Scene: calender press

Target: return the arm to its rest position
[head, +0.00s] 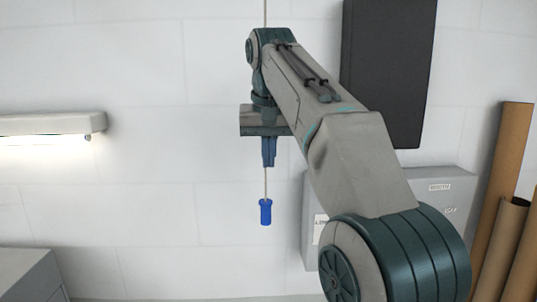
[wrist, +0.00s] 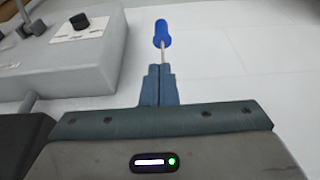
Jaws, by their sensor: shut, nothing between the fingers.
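My arm reaches up across the head view and bends over at the top, so my gripper (head: 268,163) points down. The two blue-grey fingers are closed together, with nothing seen between them. In the wrist view the fingertips (wrist: 160,70) also lie against each other. A blue pull handle (head: 265,212) hangs on a thin pale cord (head: 265,183) just below the fingertips in the head view. In the wrist view the handle (wrist: 162,33) shows beyond the fingertips. My arm and gripper hide part of the cord; I cannot tell whether they touch it.
A dark panel (head: 388,70) is on the white wall behind my arm. A grey box (head: 440,195) with labels is at the lower right, beside brown rolls (head: 500,205). A lit lamp (head: 50,124) is at the left. A grey cabinet (head: 28,272) stands lower left.

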